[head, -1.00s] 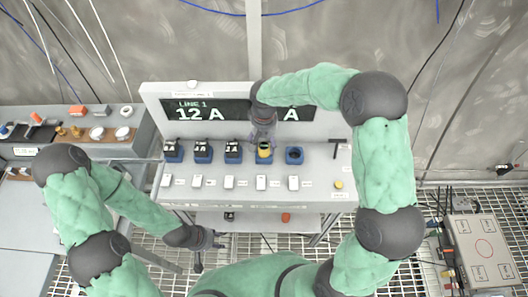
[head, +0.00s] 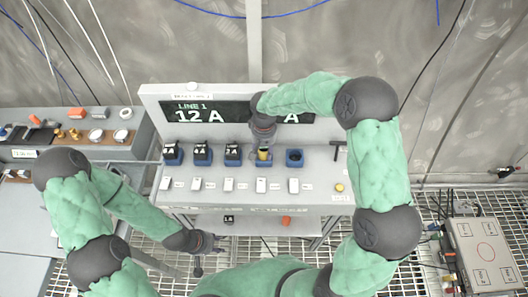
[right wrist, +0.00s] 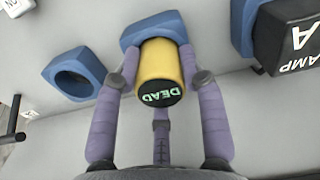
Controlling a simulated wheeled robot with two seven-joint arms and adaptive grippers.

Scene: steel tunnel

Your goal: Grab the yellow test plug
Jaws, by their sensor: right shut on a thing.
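The yellow test plug (right wrist: 155,65) has a black end marked "DEAD" and shows in the right wrist view between my right gripper's fingers (right wrist: 160,82). Its far end meets a blue socket (right wrist: 150,28); I cannot tell how deep it sits. In the head view the plug (head: 264,156) is at the fourth blue socket from the left, with my right gripper (head: 264,144) over it. My right gripper is shut on the plug. My left gripper (head: 202,258) hangs in front of the bench, away from the plug; its fingers are too small to judge.
An empty blue socket (head: 295,157) is right of the plug. Black plugs (head: 234,152) fill the sockets to its left. White switches (head: 229,184) line the bench front, and a display panel (head: 205,110) stands behind. A grey case (head: 482,250) lies far right.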

